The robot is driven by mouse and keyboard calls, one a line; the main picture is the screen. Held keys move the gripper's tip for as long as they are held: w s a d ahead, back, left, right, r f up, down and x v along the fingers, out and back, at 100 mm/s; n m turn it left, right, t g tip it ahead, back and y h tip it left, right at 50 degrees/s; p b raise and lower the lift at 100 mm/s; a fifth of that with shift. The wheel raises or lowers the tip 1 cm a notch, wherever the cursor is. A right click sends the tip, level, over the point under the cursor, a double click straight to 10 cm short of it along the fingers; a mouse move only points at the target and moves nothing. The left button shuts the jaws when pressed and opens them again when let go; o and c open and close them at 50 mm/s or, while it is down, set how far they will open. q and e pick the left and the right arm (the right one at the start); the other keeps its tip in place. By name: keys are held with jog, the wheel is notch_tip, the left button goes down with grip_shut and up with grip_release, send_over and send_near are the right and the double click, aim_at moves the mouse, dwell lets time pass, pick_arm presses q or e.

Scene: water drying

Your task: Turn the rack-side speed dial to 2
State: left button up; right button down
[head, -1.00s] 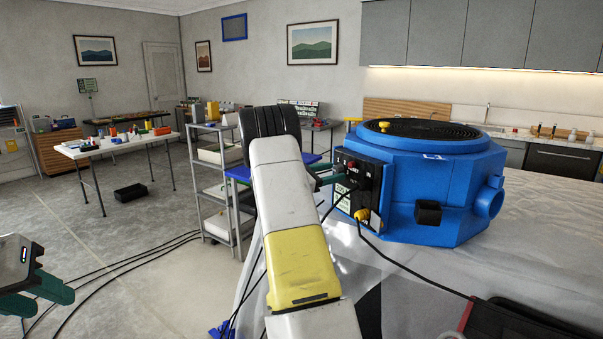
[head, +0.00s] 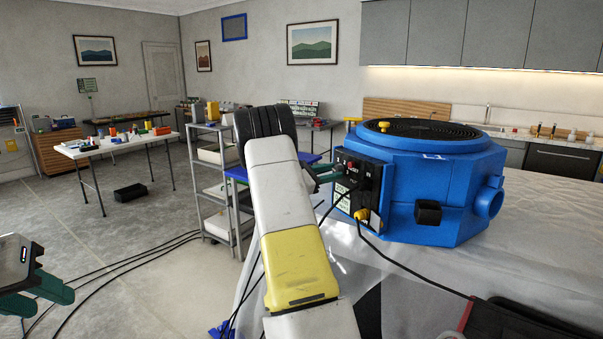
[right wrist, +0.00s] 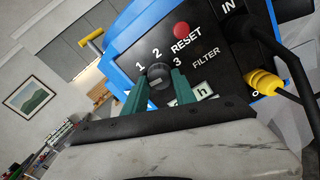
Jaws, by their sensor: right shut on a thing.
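The blue machine (head: 450,195) stands on a white-covered surface at the right, with a black control panel (head: 365,185) on its left side. In the right wrist view the panel bears a round dark speed dial (right wrist: 158,74) with 1, 2 and 3 around its upper side. My right gripper (right wrist: 157,88) is shut on this dial, one green finger on each side. The dial's pointer is too small to read surely. In the head view my right gripper (head: 322,173) is at the panel, and the dial is hidden. My left gripper (head: 45,297) is empty, fingers apart, at the lower left.
A red RESET button (right wrist: 181,30) is close above the dial. A yellow plug (right wrist: 264,82) and black cables are at the panel's right. A grey shelf rack (head: 222,190) stands behind my right arm. Cables lie on the floor; the floor at left is mostly clear.

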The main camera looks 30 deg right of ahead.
jog(key=m, duration=1)
jog(key=shift+r+m, duration=0.1)
jog(key=shift+m, duration=0.3)
jog(key=m, duration=1.1)
dwell(0.3)
jog(key=c, duration=1)
grip_release()
jog(key=a, duration=0.8)
jog(key=shift+s, duration=0.15)
